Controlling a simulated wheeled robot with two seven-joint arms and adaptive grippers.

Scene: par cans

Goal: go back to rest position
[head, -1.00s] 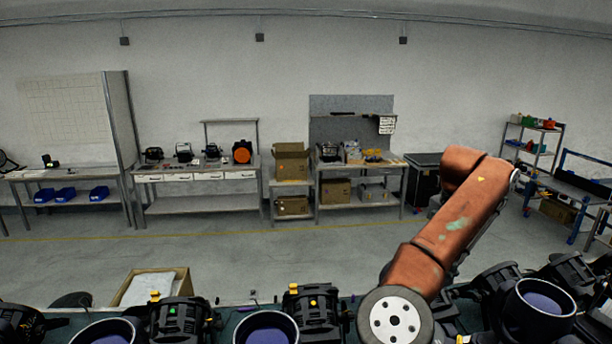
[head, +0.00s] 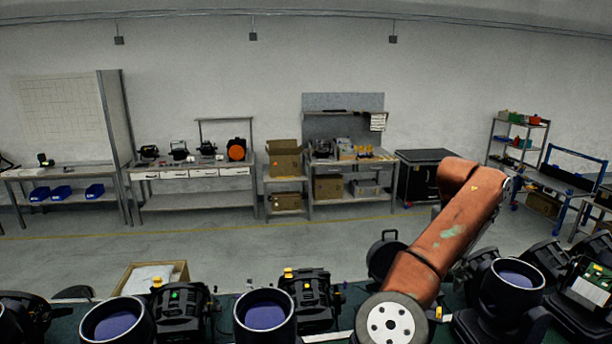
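My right arm (head: 445,235), orange with a pale round joint cap at its lower end, rises from the bottom right of centre and bends at the top. Its gripper cannot be made out clearly; the arm hides whatever is behind it. My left arm and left gripper are out of the picture. Black par cans stand along the dark green table at the bottom: one with a blue lens (head: 265,314) left of the arm, another (head: 514,281) right of it, and a third (head: 118,321) at the left.
Black devices with yellow tabs (head: 311,293) stand among the cans. A dark round-fronted can (head: 383,255) is close behind the arm. A cardboard box (head: 181,268) lies beyond the table. The floor (head: 260,238) is open up to the benches and shelves by the wall.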

